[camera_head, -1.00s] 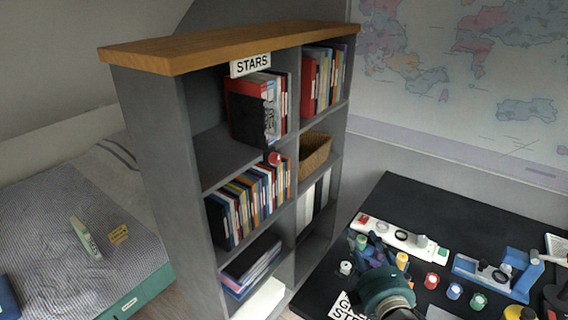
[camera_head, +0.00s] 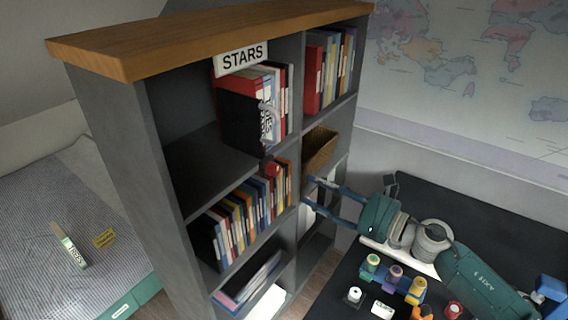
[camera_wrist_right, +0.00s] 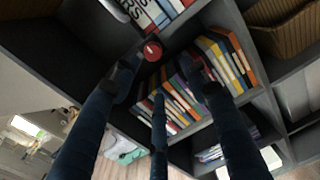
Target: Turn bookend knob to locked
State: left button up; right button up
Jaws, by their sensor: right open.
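The red round knob (camera_head: 271,169) sits at the front edge of the shelf below the STARS sign, and it also shows in the wrist view (camera_wrist_right: 152,49). A black upright panel (camera_head: 238,122), which looks like the bookend, stands above it beside the books. My right gripper (camera_head: 308,192) is open and empty in front of the bookcase, to the right of the knob. In the wrist view its blue fingers (camera_wrist_right: 162,84) are spread, with the knob just beyond their tips. I see no gap closed on the knob. I cannot read the knob's setting. My left gripper is out of view.
The grey bookcase (camera_head: 122,150) holds several rows of books (camera_head: 242,218) and a wicker basket (camera_head: 319,150). The black desk (camera_head: 480,205) at the right carries several small spools (camera_head: 395,274). A bed (camera_head: 55,225) stands at the left.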

aim_at(278, 171)
jog(key=w+a, duration=0.1)
jog(key=a, duration=0.1)
jog(key=w+a+p, duration=0.1)
jog(key=w+a+r+p, duration=0.1)
jog(key=a, duration=0.1)
jog(key=shift+a, duration=0.35)
jog(key=x, duration=0.3)
jog(key=shift+w+a+f+p, duration=0.15)
jog(key=shift+w+p, duration=0.05)
jog(key=shift+p, duration=0.15)
jog(key=shift+c, duration=1.3)
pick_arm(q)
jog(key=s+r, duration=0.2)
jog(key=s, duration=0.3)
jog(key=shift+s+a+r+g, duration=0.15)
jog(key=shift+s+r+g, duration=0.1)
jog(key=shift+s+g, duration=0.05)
pick_arm(e)
grip_shut()
